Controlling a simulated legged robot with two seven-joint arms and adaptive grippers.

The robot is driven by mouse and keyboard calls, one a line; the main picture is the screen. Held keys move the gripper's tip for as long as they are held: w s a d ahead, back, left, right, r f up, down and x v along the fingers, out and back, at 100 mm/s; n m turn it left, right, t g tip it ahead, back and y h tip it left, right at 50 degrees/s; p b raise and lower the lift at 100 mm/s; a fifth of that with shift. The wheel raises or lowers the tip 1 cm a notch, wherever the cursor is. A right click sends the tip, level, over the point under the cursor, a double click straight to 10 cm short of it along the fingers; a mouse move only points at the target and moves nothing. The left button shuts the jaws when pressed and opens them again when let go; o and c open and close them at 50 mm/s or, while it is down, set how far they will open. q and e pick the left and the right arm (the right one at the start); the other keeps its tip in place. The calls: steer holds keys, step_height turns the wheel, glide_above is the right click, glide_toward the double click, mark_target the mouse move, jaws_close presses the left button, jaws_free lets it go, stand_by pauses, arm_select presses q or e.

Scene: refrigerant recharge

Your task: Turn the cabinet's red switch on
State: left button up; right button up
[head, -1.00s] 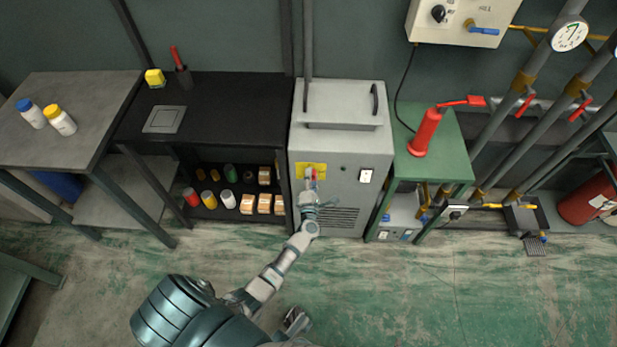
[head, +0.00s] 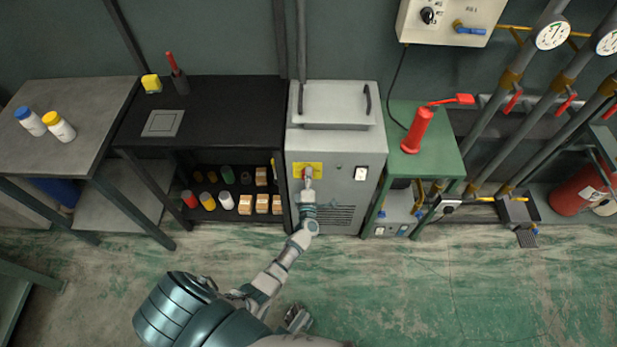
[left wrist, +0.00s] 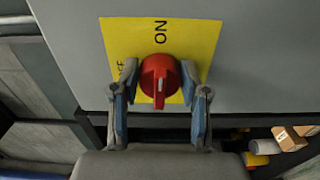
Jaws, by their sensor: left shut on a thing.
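The grey cabinet (head: 336,112) stands in the middle of the head view. Its red switch (left wrist: 160,72) is a round knob with a raised ridge on a yellow plate (left wrist: 190,36). In the left wrist view the ridge runs up and down the picture, in line with the word ON above it. The OFF word at the left is partly hidden by a finger. My left gripper (left wrist: 160,108) is shut on the red switch, one finger on each side of it. In the head view the left gripper (head: 308,182) hides part of the knob.
A black shelf (head: 225,95) with bottles and boxes stands at left, and a green stand (head: 440,150) with a red tool (head: 417,130) at right. The floor in front is mostly clear.

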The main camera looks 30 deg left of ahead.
arm_select(q)
steer(key=shift+d+f, duration=0.1)
steer(key=shift+f, duration=0.1)
steer(key=o, duration=1)
steer(key=shift+c, duration=0.2)
steer(key=shift+o, duration=0.8)
steer(key=v, duration=1.2)
